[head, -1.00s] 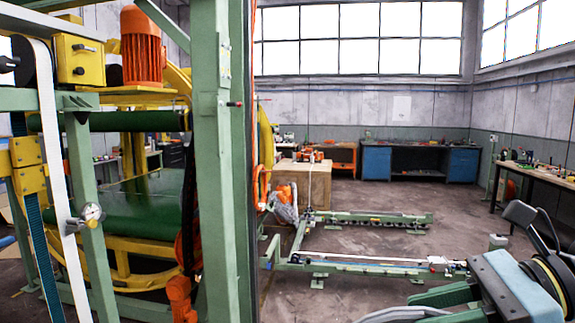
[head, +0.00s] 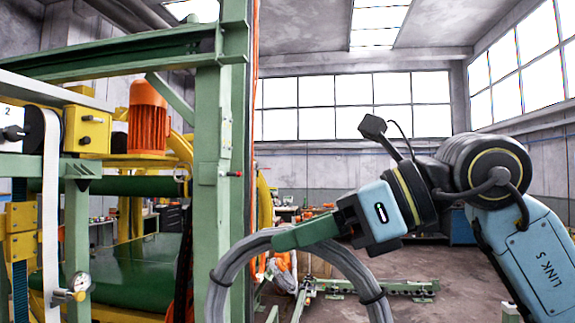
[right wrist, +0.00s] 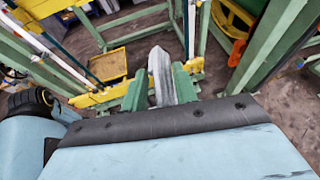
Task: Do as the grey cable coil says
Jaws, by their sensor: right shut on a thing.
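The grey cable coil (head: 221,278) hangs in the lower middle of the head view, a thick ring with dark ties; its lower part is cut off by the picture edge. My right gripper (head: 290,238) has its green fingers shut on the top of the coil. In the right wrist view, a grey section of the coil (right wrist: 160,76) sits between the two green fingers of the right gripper (right wrist: 160,88). No writing on the coil is readable. My left gripper is not in view.
A green steel frame post (head: 231,150) stands just left of the coil, which overlaps it in the picture. A yellow and green machine with an orange motor (head: 148,117) and a pressure gauge (head: 81,283) fills the left.

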